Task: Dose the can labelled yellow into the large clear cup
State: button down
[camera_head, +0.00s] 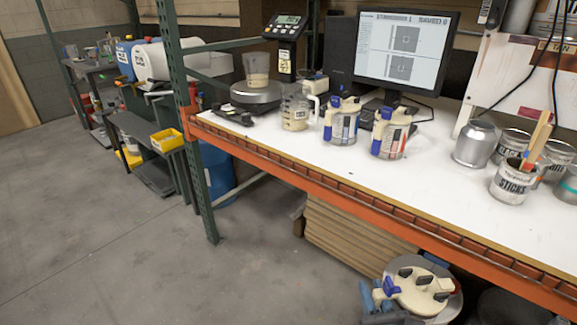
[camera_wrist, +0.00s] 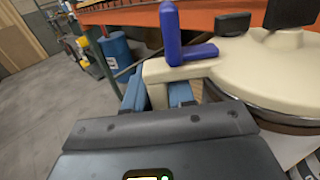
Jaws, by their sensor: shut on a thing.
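A can with a cream lid (camera_head: 425,292), black knobs and a blue lever is at the bottom of the head view, in front of the bench and below its top. My gripper (camera_head: 375,300) is at its left side. In the wrist view the blue fingers of my gripper (camera_wrist: 160,92) are shut on the cream handle of this lid (camera_wrist: 235,70). Its label is mostly hidden, so I cannot read a colour. A clear cup (camera_head: 257,72) with beige contents stands on the scale (camera_head: 256,94). A clear handled jug (camera_head: 295,112) stands beside the scale.
Two cream-lidded cans (camera_head: 341,122) (camera_head: 391,132) stand near the bench's front edge. A monitor (camera_head: 405,50) is behind them. A silver can (camera_head: 476,143) and a can of sticks (camera_head: 512,182) are at right. The orange beam (camera_head: 330,178) and green post (camera_head: 190,120) border the bench.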

aim_at(256, 64)
jog(key=i+j+u, duration=0.1)
jog(key=i+j, duration=0.25)
jog(key=i+j+u, duration=0.15)
jog(key=i+j, duration=0.15)
jog(key=i, duration=0.25)
jog(key=i+j+u, duration=0.1)
jog(key=i+j, duration=0.15)
jog(key=i, duration=0.25)
jog(key=i+j+u, duration=0.1)
jog(key=i, duration=0.35)
jog(key=j, duration=0.1)
